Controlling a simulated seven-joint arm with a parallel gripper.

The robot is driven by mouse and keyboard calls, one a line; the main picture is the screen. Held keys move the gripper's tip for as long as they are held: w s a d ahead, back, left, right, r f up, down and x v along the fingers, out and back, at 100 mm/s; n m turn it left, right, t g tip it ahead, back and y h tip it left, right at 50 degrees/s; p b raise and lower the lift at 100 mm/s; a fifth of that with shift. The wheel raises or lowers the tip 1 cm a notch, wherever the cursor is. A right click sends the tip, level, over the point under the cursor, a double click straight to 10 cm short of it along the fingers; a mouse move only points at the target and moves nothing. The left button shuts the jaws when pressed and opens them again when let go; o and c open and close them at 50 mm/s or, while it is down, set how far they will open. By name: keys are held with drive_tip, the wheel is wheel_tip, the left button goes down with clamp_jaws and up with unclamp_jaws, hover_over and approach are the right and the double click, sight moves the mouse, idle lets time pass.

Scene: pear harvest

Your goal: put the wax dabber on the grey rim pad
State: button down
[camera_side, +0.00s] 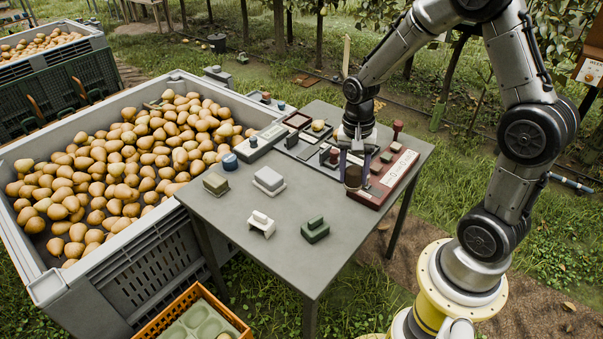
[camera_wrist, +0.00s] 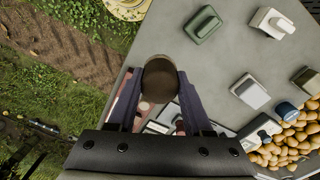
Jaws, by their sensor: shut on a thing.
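My gripper (camera_side: 356,160) is over the right part of the grey table, shut on a dark brown, round-ended piece (camera_side: 353,178), which I take to be the wax dabber. In the wrist view the dabber (camera_wrist: 160,80) sits between the two purple-grey fingers, its rounded end facing the camera. The side view does not clearly show whether it is clear of the red-brown board behind it. I cannot tell for sure which thing is the grey rim pad; a small grey block (camera_side: 217,74) stands at the far corner of the pear bin's rim.
The red-brown board (camera_side: 372,196) with a white label lies at the table's right edge, with small blocks and a dark red post (camera_side: 397,129). White, grey and green blocks (camera_side: 315,230) stand on the table (camera_side: 300,262).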

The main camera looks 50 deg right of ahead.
drive_tip(key=w+a+r, duration=0.1)
drive_tip(key=w+r, duration=0.3)
drive_tip(key=w, duration=0.4)
hover_over(269, 175)
drive_tip(key=shift+n, duration=0.3)
wheel_tip(269, 175, down, 10)
drive_tip(key=shift+w+f, duration=0.1)
drive_tip(key=shift+f, duration=1.5)
drive_tip(key=shift+f, duration=0.15)
drive_tip(key=shift+c, duration=1.6)
unclamp_jaws()
